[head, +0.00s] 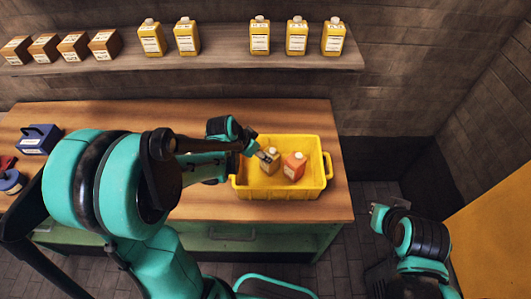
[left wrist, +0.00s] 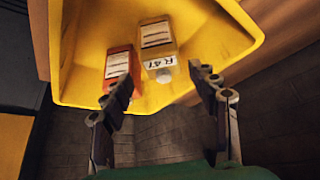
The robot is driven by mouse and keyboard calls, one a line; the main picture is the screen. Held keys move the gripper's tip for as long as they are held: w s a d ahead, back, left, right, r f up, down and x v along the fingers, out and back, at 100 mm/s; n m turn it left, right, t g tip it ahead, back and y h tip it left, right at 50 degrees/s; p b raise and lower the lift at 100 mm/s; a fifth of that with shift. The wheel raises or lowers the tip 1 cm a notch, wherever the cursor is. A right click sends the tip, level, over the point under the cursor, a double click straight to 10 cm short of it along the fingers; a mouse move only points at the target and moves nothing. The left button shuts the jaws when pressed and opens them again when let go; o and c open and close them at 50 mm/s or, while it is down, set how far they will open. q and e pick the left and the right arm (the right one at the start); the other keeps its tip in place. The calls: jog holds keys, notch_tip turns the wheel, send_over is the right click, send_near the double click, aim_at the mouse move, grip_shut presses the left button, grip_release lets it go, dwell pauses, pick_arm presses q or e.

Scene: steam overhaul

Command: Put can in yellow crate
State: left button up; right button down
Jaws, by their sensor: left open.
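The yellow crate (head: 310,187) stands on the wooden workbench and also shows in the left wrist view (left wrist: 85,45). Inside it, side by side, are a tan-yellow can (head: 271,165) and an orange-red can (head: 294,167). In the left wrist view the tan can (left wrist: 157,42) has a white label and "R 47" marking, and the orange can (left wrist: 118,66) is to its left. My left gripper (head: 263,155) is over the crate at the tan can, its fingers (left wrist: 165,84) spread apart. My right gripper (head: 378,214) hangs right of the bench; its fingers are unclear.
A wall shelf (head: 215,62) holds several yellow cans (head: 187,38) and several brown boxes (head: 105,43). A blue item (head: 39,140) and a blue round item (head: 12,181) lie at the bench's left. My left arm hides much of the bench. A yellow surface (head: 495,235) is at far right.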

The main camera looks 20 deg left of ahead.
pick_arm(q)
jog(key=s+r+n+t+y, duration=0.1)
jog(key=s+r+n, duration=0.2)
jog(key=s+r, duration=0.2)
jog(key=s+r+n+t+y, duration=0.1)
jog(key=s+r+n+y, duration=0.1)
jog(key=s+r, duration=0.4)
jog(key=s, duration=0.4)
jog(key=shift+s+n, duration=0.4)
jog(key=shift+d, duration=0.1)
